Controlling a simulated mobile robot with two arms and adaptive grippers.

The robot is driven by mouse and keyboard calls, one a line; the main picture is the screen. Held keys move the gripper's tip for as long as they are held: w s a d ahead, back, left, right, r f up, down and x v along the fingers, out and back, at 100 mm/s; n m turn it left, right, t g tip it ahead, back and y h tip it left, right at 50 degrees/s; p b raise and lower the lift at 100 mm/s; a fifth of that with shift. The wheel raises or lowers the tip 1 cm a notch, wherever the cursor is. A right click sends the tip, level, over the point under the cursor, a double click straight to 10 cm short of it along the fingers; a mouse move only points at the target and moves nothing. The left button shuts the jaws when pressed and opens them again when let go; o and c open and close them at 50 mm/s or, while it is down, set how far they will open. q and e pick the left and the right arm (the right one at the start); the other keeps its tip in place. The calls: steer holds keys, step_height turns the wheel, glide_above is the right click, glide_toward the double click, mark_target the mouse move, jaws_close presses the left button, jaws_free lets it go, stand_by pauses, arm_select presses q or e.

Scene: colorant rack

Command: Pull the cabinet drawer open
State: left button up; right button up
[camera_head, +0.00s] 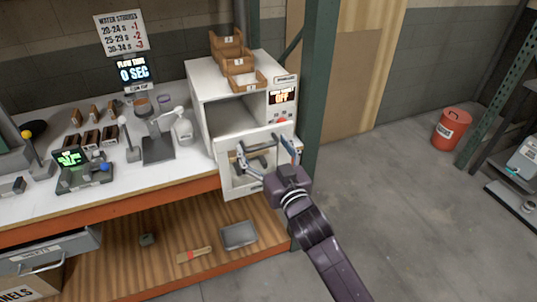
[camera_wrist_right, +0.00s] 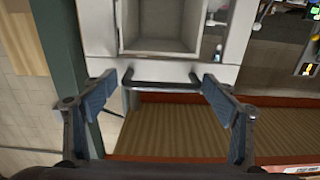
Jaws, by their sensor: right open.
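The white cabinet (camera_head: 201,88) stands at the right end of the workbench, with an open compartment in its upper front. Its lower front panel (camera_head: 231,184) has a dark bar handle (camera_wrist_right: 160,84). How far this panel stands out from the cabinet is hard to tell. My right gripper (camera_head: 266,150) is in front of the panel. Its two fingers are spread wide. In the wrist view my right gripper (camera_wrist_right: 158,88) has the handle across the gap between its fingertips, with no clear grip on it. My left gripper is not in view.
Wooden trays (camera_head: 228,47) sit on the cabinet. A green post (camera_head: 318,80) stands close at its right. Bottles, a scale (camera_head: 85,176) and blocks cover the bench. A grey drawer (camera_head: 62,247) juts out at lower left. Floor on the right is clear before the red bin (camera_head: 452,130).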

steer(key=v, duration=1.1)
steer(key=shift+s+d, duration=0.2)
steer(key=shift+s, duration=0.15)
